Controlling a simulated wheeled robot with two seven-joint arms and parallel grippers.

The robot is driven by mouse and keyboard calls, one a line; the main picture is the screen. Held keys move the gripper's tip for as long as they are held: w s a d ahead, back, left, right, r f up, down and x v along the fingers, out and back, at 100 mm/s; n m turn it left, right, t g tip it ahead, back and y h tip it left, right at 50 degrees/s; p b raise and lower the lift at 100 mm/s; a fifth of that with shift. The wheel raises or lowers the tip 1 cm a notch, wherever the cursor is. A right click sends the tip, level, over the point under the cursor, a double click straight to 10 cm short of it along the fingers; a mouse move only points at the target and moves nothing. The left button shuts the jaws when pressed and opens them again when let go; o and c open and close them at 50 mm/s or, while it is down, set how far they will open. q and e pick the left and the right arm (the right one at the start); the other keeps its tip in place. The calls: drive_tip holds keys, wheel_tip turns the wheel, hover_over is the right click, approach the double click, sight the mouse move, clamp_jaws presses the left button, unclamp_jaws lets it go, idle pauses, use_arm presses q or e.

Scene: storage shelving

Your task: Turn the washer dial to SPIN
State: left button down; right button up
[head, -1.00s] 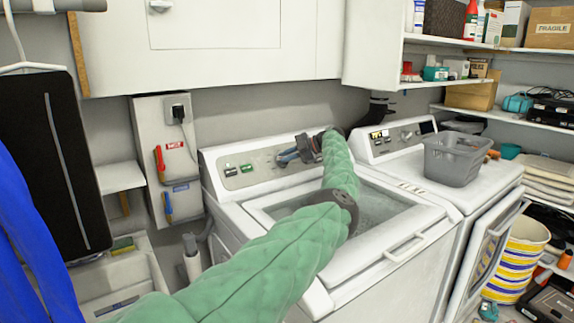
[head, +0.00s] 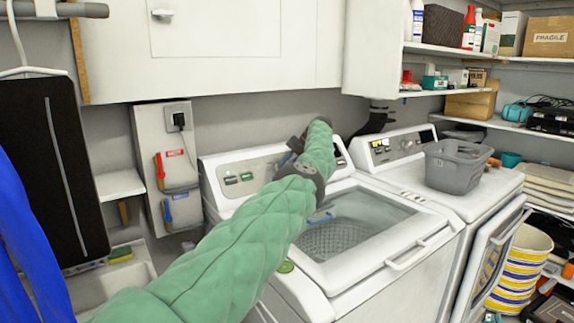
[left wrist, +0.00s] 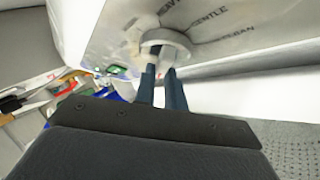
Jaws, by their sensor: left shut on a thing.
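The white washer (head: 362,292) stands in the middle of the head view, its glass-topped lid showing the drum. Its slanted control panel (head: 213,186) runs along the back. My left arm crosses in front of the panel and hides the dial and most of my left gripper (head: 293,148) there. In the left wrist view the round grey dial (left wrist: 168,40) sits on the panel, beside printed words including GENTLE. My left gripper (left wrist: 162,72) has its two dark fingers close together at the dial, shut on it. The dial's pointer cannot be made out. My right gripper is not in view.
A second white machine (head: 470,208) with a grey basket (head: 455,166) on top stands to the right, its front door open. White cabinets (head: 225,70) hang above. A valve box (head: 152,125) with red and blue handles is on the wall at left.

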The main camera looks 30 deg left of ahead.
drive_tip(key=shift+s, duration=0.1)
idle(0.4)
use_arm(q)
drive_tip(key=c, duration=1.5)
unclamp_jaws()
drive_tip(key=shift+f, duration=0.1)
drive_tip(key=shift+o, duration=0.2)
drive_tip(key=shift+r, duration=0.2)
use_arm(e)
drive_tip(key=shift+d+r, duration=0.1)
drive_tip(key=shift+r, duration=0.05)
